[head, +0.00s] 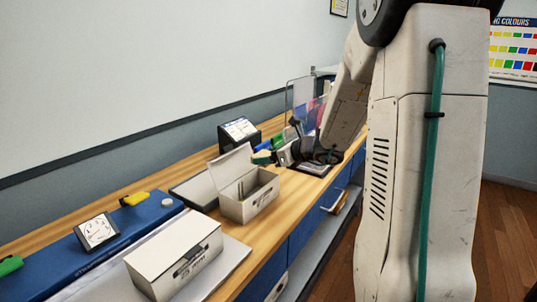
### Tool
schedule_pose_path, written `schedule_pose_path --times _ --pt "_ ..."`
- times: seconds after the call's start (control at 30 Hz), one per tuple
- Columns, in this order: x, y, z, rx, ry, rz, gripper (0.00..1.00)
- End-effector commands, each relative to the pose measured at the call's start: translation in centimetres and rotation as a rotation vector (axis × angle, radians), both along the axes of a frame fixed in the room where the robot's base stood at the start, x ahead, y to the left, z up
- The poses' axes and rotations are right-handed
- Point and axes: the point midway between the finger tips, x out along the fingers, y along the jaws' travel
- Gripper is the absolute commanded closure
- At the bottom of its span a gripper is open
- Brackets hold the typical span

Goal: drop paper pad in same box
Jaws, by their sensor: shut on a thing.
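My gripper (273,156) is at the end of my arm, above and just behind the right side of an open white box (250,205). It is shut on a small pale and green thing (261,157), which I take to be the paper pad; it is too small here to make out well. The box's lid is raised at its left and back. Some thin upright things (240,190) show inside the box, but its floor is hidden. The held thing is apart from the box, near the lid's upper right edge.
A closed white box (175,258) stands on the bench nearer to me. A blue case (95,245) with a dial and a yellow handle lies at the left. A dark stand (239,131) and a clear panel (300,98) are farther back. Bare wood (285,205) lies right of the open box.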

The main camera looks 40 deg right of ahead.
Motion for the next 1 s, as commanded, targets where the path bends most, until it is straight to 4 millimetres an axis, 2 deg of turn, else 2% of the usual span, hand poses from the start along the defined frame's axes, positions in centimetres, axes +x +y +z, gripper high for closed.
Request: schedule_pose_path --times 0.03,0.07,0.1,0.13,0.47,0.8,1.0 --pt "0.0 0.0 0.0 0.000 0.000 0.000 0.53" --pt "0.0 0.0 0.0 0.000 0.000 0.000 0.24" --pt "0.0 0.0 0.0 0.000 0.000 0.000 0.13" --pt "0.0 0.0 0.0 0.000 0.000 0.000 0.07" --pt "-0.3 -0.1 0.2 0.000 -0.001 -0.001 0.07" --pt "-4.9 -1.8 2.3 -0.002 -0.002 -0.003 0.07" --pt "-6.6 -2.4 2.9 0.000 0.000 -0.001 0.07"
